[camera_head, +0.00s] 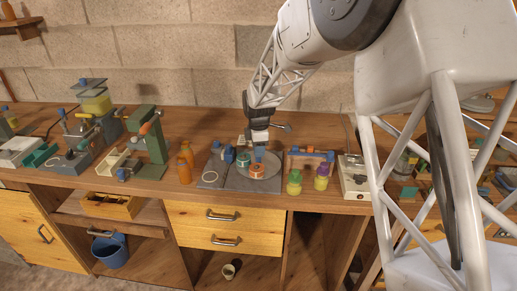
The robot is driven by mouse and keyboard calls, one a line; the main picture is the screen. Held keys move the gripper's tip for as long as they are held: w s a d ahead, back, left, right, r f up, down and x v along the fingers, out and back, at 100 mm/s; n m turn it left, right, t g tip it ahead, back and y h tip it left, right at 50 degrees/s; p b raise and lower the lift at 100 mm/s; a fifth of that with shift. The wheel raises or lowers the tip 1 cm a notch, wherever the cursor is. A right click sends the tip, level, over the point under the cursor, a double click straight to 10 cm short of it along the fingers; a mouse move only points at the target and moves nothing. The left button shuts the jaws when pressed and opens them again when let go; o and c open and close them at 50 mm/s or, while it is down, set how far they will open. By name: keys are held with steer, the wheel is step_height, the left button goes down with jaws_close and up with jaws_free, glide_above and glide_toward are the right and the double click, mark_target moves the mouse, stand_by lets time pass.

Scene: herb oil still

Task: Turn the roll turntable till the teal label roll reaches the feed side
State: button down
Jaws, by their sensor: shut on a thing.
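The roll turntable (268,183) is a dark grey round plate on a grey base on the bench. A teal label roll (243,159) sits at its left rear. An orange-and-white roll (257,171) sits nearer the front. My gripper (259,150) reaches down from above, over the middle of the turntable just behind the orange roll. It is shut on a small blue part that looks like the turntable's handle. The fingertips are small here and partly hide that part.
Blue fittings (229,154) stand at the left of the turntable. Two orange bottles (185,165) are further left. Green-and-yellow jars (294,182) and a purple-capped jar (321,177) stand to the right, before an orange-and-blue rack (311,155). A cream box (354,177) is beyond.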

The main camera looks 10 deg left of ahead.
stand_by(0.4)
steer(key=c, duration=0.8)
jaws_free()
steer(key=shift+r, duration=3.9)
